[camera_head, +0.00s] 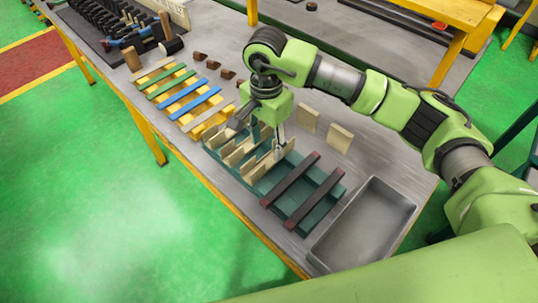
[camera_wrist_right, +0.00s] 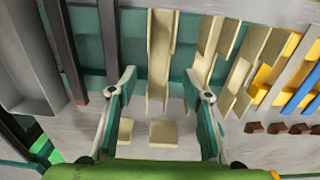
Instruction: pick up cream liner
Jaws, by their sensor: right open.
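Several cream liners (camera_head: 234,156) stand in a row in the teal rack (camera_head: 296,212) on the table. My right gripper (camera_head: 267,142) is over the rack, pointing down and open. In the right wrist view, its two fingers (camera_wrist_right: 162,86) are spread wide, and one long folded cream liner (camera_wrist_right: 160,50) lies in line with the gap between them. More cream liners (camera_wrist_right: 232,55) are to the right of that gap. Nothing is held between the fingers. Whether the fingertips touch a liner cannot be told. My left gripper is not in view.
Two dark red bars (camera_head: 314,197) lie across the rack's near end, beside an empty grey tray (camera_head: 362,226). Two flat cream blocks (camera_head: 340,138) are behind the rack. A yellow rack (camera_head: 155,77) with green, blue and cream strips and several small brown blocks (camera_head: 213,65) are at left.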

